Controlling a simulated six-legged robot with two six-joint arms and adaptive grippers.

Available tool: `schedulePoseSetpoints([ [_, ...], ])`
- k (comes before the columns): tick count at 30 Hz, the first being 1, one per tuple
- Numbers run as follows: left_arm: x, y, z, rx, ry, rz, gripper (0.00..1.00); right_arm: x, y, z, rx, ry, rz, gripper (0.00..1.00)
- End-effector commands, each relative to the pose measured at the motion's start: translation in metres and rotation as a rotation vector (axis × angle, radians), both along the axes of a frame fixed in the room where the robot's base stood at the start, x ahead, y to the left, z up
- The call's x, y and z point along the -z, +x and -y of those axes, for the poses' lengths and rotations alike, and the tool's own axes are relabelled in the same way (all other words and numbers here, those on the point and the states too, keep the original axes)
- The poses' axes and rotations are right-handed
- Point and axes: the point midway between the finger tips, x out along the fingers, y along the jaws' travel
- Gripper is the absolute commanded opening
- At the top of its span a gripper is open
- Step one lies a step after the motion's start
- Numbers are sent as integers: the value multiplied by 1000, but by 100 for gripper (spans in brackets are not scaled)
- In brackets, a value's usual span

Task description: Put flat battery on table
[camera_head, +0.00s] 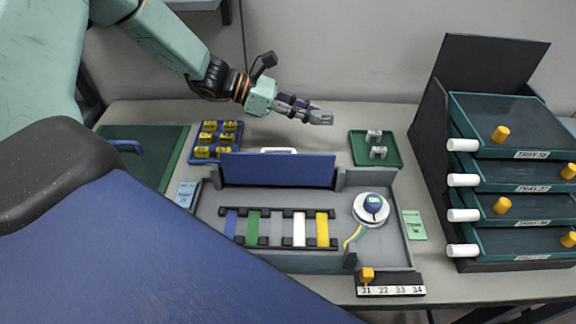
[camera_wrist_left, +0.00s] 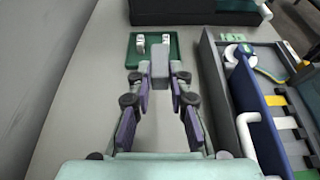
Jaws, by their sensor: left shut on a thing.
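My left gripper (camera_head: 306,110) reaches in from the upper left, above the back of the table (camera_head: 340,122). It is shut on a small grey block, the flat battery (camera_head: 321,117), which sticks out past the fingertips. In the left wrist view, the battery (camera_wrist_left: 160,68) sits between the fingertips of the left gripper (camera_wrist_left: 160,84), in front of a green tray (camera_wrist_left: 131,55). The gap between battery and table is hard to judge. My right gripper is not in view.
The green tray (camera_head: 394,159) holds two small pale parts. A blue rack (camera_head: 192,157) with yellow pieces stands left. A grey workstation with an upright blue panel (camera_head: 280,171) fills the middle. Teal drawers (camera_head: 510,120) stand right. Bare table lies between rack and tray.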

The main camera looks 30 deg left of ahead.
Motion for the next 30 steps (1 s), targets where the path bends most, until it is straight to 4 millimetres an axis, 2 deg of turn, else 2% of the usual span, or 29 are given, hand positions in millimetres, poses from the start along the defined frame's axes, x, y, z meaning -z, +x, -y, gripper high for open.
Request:
schedulePoseSetpoints([
  [2,6,-1,3,2,1,-2,0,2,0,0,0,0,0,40],
  [10,54,-1,5,1,2,-3,0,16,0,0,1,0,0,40],
  [17,69,-1,4,2,0,-1,0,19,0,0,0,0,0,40],
  [24,100,0,2,1,1,-1,0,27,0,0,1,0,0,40],
  [30,99,0,0,0,0,1,0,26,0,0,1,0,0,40],
])
